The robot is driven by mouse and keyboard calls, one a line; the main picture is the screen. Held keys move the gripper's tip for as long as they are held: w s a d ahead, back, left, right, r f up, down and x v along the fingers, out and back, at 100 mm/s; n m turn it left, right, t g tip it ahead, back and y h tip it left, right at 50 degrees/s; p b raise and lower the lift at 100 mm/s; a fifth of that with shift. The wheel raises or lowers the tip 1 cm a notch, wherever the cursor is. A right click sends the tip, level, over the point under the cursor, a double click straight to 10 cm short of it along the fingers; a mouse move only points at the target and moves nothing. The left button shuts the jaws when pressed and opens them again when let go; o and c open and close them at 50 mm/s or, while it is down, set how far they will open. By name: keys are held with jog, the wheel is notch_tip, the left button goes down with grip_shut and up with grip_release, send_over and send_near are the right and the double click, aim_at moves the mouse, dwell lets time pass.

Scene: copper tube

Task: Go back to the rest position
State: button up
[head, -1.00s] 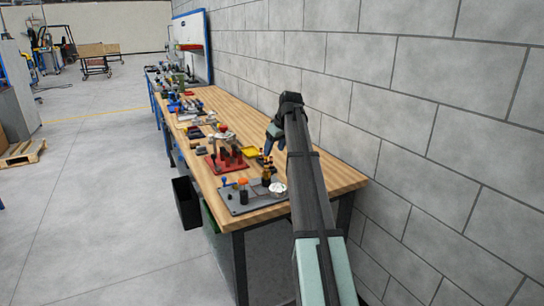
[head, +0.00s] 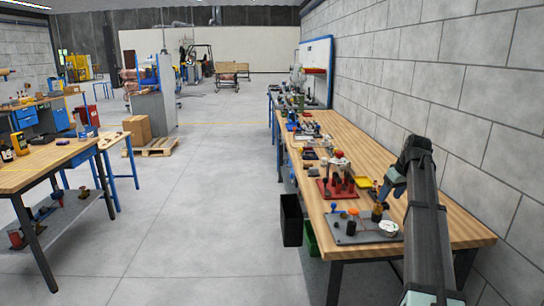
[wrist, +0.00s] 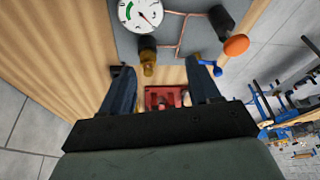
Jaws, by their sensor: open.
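My gripper (head: 390,187) is in the air over the near end of the wooden workbench (head: 440,225), close to the wall. In the wrist view my gripper (wrist: 160,72) has its two dark fingers spread apart, with nothing held between them. Beyond the fingertips is a grey plate (wrist: 185,48) with a dial gauge (wrist: 140,14), a thin copper tube (wrist: 182,36), a brass fitting (wrist: 148,60) and an orange knob (wrist: 236,45). The grey plate also shows in the head view (head: 348,238), at the bench's near edge.
A red holder (head: 323,190) stands behind the plate, with a yellow tray (head: 364,182) beside it. A black bin (head: 291,220) and a green bin (head: 311,238) are at the bench's left side. A block wall (head: 450,90) borders the right. The floor to the left is open, up to another bench.

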jog(key=s+a+f+g, duration=0.2)
jog(key=s+a+f, duration=0.6)
jog(key=f, duration=0.7)
jog(key=s+a+f+g, duration=0.2)
jog(key=s+a+f, duration=0.55)
jog(key=f, duration=0.75)
jog(key=s+a+f+g, duration=0.3)
jog(key=s+a+f, duration=0.2)
jog(key=s+f, duration=0.8)
jog(key=s+a+f+m+g, duration=0.1)
jog(key=s+a+f, duration=0.3)
jog(key=s+f, duration=0.7)
jog(key=s+a+f+m+g+h, duration=0.1)
jog(key=s+a+f, duration=0.3)
jog(key=s+f, duration=0.6)
jog(key=s+m+g, duration=0.1)
jog(key=s, duration=0.6)
jog(key=shift+a+f, duration=0.15)
jog(key=shift+f, duration=0.25)
jog(key=shift+s, duration=0.1)
